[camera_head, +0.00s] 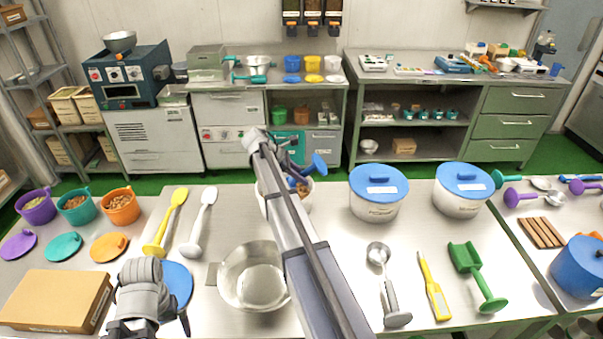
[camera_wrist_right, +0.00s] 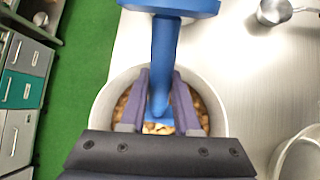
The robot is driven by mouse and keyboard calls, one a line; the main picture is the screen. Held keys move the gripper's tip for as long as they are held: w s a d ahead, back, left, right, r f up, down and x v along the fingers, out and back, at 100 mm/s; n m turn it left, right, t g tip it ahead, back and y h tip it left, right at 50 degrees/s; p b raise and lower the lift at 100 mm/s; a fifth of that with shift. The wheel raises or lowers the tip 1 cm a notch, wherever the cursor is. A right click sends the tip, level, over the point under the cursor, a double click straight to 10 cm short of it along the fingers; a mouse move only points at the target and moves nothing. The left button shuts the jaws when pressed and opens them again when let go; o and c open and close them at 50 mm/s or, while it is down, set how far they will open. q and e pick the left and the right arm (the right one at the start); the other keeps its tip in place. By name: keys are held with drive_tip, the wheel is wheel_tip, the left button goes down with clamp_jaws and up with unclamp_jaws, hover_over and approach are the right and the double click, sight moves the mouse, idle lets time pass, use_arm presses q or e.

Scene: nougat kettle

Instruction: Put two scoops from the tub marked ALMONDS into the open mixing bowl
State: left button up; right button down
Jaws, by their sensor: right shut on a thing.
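My right gripper (camera_wrist_right: 159,100) is shut on a blue scoop (camera_wrist_right: 165,60) whose lower end is down at the brown nuts (camera_wrist_right: 152,128) in a round white tub (camera_wrist_right: 105,98). How deep the scoop sits is hidden by the fingers. In the head view, my right arm covers much of this tub (camera_head: 266,206); no marking is readable on it. The open metal mixing bowl (camera_head: 253,276) stands left of my right arm and looks empty; part of it shows in the right wrist view (camera_wrist_right: 300,155). My left arm's end (camera_head: 140,300) is at the lower left, its fingers not clear.
Two blue-lidded white tubs (camera_head: 378,192) (camera_head: 461,188) stand right of the arm. A blue lid (camera_head: 176,283) and cardboard box (camera_head: 55,300) are left of the bowl.

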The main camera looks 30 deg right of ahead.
sight(320, 162)
drive_tip(key=shift+s+d+f+t+y, duration=0.3)
drive_tip(key=shift+s+f+t+y, duration=0.1)
drive_tip(key=shift+f+y, duration=0.2)
drive_tip(key=d+r+t+y+p, duration=0.1)
drive_tip(key=p, duration=0.1)
drive_tip(key=s+d+r+t+y+p, duration=0.1)
drive_tip(key=y+p, duration=0.1)
drive_tip(key=s+d+r+t+y+p, duration=0.1)
drive_tip(key=p, duration=0.1)
drive_tip(key=shift+s+d+r+m+y+p, duration=0.15)
drive_tip(key=shift+d+m+y+p, duration=0.15)
drive_tip(key=shift+m+y+p, duration=0.1)
drive_tip(key=shift+t+y, duration=0.3)
drive_tip(key=shift+t, duration=0.1)
drive_tip(key=p+v, duration=0.3)
drive_tip(key=d+p+v, duration=0.1)
drive_tip(key=p+v, duration=0.1)
drive_tip(key=shift+w+r, duration=0.3)
drive_tip(key=shift+s, duration=0.1)
idle(0.5)
